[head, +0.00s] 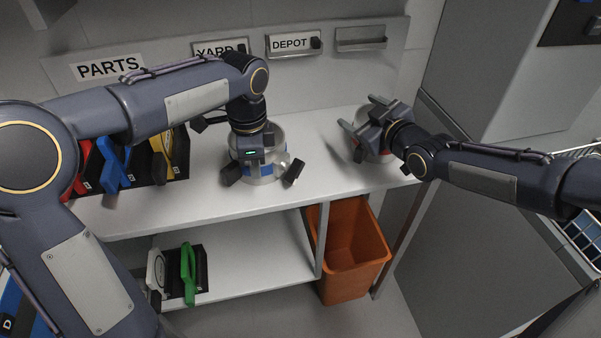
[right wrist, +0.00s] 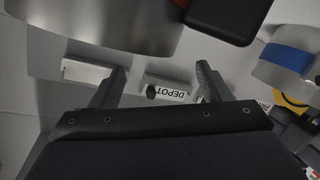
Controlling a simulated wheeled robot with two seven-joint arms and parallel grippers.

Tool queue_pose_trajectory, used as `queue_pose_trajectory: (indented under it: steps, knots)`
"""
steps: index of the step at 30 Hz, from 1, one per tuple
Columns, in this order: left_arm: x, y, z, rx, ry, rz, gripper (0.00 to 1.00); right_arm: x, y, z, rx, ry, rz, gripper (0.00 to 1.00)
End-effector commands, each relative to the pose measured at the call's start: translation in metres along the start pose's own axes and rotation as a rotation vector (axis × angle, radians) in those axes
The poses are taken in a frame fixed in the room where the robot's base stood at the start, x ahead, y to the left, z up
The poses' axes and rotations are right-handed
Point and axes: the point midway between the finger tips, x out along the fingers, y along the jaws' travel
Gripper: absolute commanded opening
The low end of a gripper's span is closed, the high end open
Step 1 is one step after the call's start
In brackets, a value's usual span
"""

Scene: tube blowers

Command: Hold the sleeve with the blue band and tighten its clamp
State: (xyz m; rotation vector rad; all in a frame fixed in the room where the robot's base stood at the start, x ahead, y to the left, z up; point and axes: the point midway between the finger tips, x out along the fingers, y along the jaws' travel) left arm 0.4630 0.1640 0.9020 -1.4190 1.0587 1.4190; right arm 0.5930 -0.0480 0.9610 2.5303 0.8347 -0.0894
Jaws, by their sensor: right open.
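The sleeve with the blue band (head: 263,170) is a short silvery ring standing upright on the white bench. It also shows in the right wrist view (right wrist: 292,58), at the right edge. My left gripper (head: 262,172) is over it from above, with dark pieces at its left and right sides. The arm and gripper hide part of the sleeve, and I cannot tell whether the fingers grip it. A pale round part, perhaps of the clamp, shows at its right side. My right gripper (head: 358,113) is open and empty, to the right, above another sleeve with a red band (head: 374,156).
Red, blue and yellow handled tools (head: 117,165) stand in a dark rack at the left. An orange bin (head: 352,250) is below the bench. A green-handled tool (head: 188,273) is on the lower shelf. DEPOT sign (head: 290,44) is on the back wall. The bench between the sleeves is clear.

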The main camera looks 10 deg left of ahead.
Motion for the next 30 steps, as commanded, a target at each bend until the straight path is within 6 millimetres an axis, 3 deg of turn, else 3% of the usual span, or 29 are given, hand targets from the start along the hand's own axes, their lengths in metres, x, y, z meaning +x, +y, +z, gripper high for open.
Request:
queue_pose_trajectory:
  steps: [3, 9, 15, 20, 30]
  knots:
    - [-0.001, 0.0, 0.0, 0.0, 0.001, -0.002, 0.0, -0.032, -0.046, 0.024, -0.163, 0.12, -0.082, 0.71]
    - [-0.001, 0.0, 0.0, 0.0, 0.001, -0.002, 0.0, -0.092, -0.116, 0.04, -0.268, 0.323, -0.234, 0.71]
    - [-0.001, 0.0, 0.0, 0.0, 0.001, -0.002, 0.0, -0.125, -0.144, 0.045, -0.266, 0.415, -0.302, 0.71]
    - [-0.001, 0.0, 0.0, 0.0, 0.001, -0.002, 0.0, -0.115, -0.153, 0.039, -0.265, 0.429, -0.312, 0.71]
    - [-0.001, 0.0, 0.0, 0.0, 0.001, -0.002, 0.0, -0.056, -0.176, 0.015, -0.266, 0.428, -0.311, 0.71]
